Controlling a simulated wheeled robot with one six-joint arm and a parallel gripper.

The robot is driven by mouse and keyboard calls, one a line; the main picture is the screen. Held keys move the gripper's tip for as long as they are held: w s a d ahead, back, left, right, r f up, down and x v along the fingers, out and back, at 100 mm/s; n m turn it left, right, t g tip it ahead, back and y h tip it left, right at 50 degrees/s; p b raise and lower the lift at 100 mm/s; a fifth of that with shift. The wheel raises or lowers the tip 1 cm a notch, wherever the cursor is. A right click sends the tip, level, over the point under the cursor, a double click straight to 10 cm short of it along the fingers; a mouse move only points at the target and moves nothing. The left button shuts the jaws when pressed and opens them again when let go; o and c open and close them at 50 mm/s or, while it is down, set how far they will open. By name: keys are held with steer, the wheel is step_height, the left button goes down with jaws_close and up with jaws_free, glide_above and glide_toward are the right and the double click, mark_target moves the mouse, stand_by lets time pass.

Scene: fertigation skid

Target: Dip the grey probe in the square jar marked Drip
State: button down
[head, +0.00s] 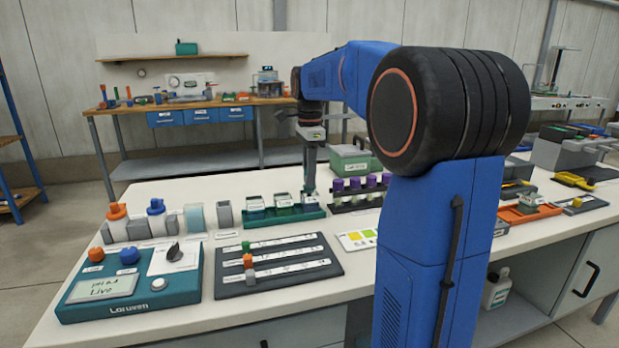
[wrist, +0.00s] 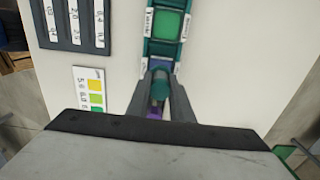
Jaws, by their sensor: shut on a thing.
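My gripper (head: 309,188) points down over the right end of a green tray (head: 262,222). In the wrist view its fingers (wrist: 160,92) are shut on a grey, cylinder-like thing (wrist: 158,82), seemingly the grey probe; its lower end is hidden. Square jars stand in a row in the tray: a left one (head: 255,204), a middle one (head: 283,202), and a right one right below or around the held probe. I cannot tell whether the tip is inside it. A jar with green contents (wrist: 167,25) shows in the wrist view. The jar labels are too small to read.
A rack of purple-capped vials (head: 355,188) stands close right of the tray. A grey holder (head: 224,214) and a clear container (head: 195,217) stand left of it. Orange- and blue-topped probes (head: 117,218) stand farther left. A control box (head: 130,285) and slotted panel (head: 278,265) lie in front.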

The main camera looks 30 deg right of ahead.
steer(key=shift+r, duration=3.9)
